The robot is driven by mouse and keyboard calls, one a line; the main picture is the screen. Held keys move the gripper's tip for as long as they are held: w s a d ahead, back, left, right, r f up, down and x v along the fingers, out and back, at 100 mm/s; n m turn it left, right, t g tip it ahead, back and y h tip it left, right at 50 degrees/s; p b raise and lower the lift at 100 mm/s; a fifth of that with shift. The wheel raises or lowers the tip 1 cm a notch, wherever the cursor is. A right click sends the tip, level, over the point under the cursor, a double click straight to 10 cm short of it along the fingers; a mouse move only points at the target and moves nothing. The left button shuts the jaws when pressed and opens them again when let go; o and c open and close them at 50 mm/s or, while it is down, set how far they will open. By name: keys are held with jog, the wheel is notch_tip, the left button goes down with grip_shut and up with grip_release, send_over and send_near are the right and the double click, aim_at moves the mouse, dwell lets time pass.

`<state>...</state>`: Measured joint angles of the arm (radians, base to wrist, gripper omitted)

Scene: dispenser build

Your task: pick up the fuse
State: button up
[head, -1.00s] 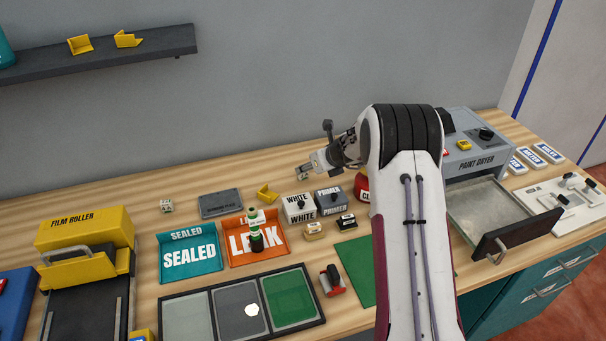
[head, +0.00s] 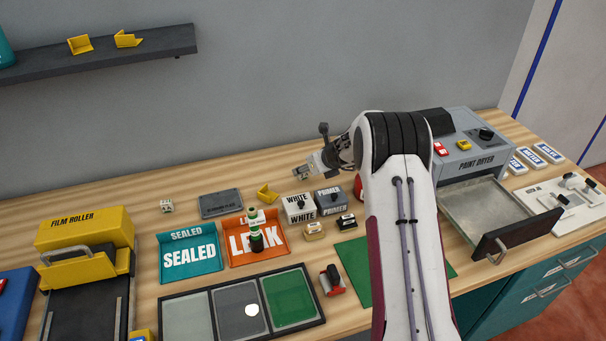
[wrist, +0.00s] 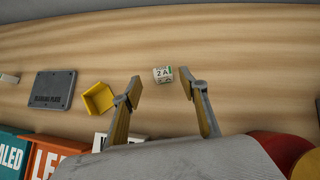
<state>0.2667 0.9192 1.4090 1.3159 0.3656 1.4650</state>
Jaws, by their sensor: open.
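The fuse (wrist: 162,74) is a small pale block marked "2 A" with a green stripe, lying on the wooden bench. In the wrist view it sits between the two fingertips of my gripper (wrist: 161,77), with a gap on each side. The fingers are spread and hold nothing. In the head view my gripper (head: 303,172) is over the back of the bench near the wall. I cannot make out the fuse in the head view. How high the fingertips are above the bench is hard to tell.
A yellow bracket (wrist: 97,98) lies left of the fingers, with a grey plate (wrist: 52,90) beyond it. White and primer blocks (head: 298,208) stand in front of my gripper. The paint dryer (head: 478,158) is at right. The bench around the fuse is clear.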

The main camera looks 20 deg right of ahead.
jog(key=shift+f, duration=0.1)
jog(key=shift+w+f, duration=0.45)
jog(key=shift+f, duration=0.25)
jog(key=shift+w+f, duration=0.45)
jog(key=shift+f, duration=0.2)
jog(key=shift+x, duration=0.95)
jog(key=c, duration=1)
